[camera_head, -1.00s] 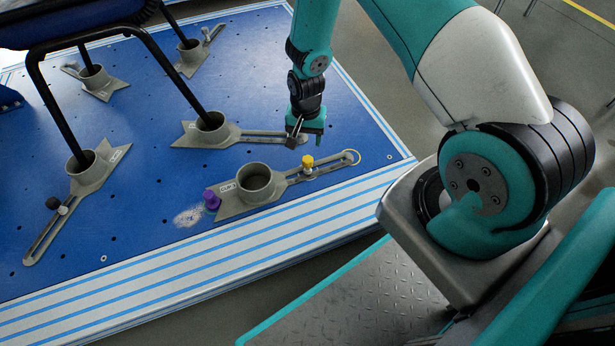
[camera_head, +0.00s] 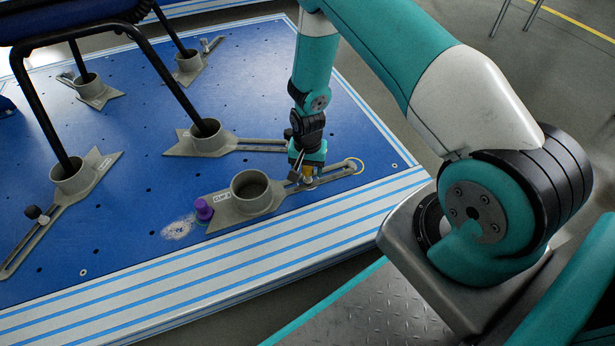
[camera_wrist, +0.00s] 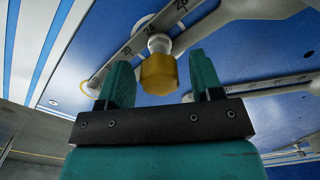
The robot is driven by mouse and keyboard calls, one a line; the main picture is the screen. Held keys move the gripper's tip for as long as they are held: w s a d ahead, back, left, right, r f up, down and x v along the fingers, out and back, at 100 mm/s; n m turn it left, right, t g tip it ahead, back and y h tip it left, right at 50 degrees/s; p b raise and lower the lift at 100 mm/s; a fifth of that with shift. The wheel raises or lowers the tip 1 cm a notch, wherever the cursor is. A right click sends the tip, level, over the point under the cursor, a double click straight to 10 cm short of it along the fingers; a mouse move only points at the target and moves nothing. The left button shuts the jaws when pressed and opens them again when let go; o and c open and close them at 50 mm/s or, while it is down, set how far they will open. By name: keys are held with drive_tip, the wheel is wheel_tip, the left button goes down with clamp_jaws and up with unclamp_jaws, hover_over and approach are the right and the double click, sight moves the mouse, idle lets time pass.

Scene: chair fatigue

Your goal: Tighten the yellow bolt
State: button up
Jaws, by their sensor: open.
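The yellow bolt (camera_wrist: 159,75) stands in the slot of a grey clamp bracket (camera_wrist: 135,45), and in the wrist view it shows between the two teal fingers of my gripper (camera_wrist: 157,82). The fingers are apart, with a visible space on both sides of the bolt head. In the head view my gripper (camera_head: 308,170) is down over the slotted arm of the bracket with the empty round socket (camera_head: 251,186).
A yellow ring mark (camera_head: 355,166) surrounds the slot's right end. Other grey brackets hold black chair legs (camera_head: 170,80) to the left and behind. The blue platform (camera_head: 120,215) has a striped front edge.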

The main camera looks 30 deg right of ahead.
idle(0.3)
drive_tip(key=shift+r+n+p, duration=0.1)
drive_tip(key=shift+n+p, duration=0.5)
drive_tip(key=shift+n, duration=1.4)
drive_tip(key=shift+n+p, duration=0.55)
drive_tip(key=shift+n, duration=1.55)
drive_tip(key=c, duration=0.9)
drive_tip(key=shift+m+p, duration=0.55)
drive_tip(key=shift+m, duration=1.55)
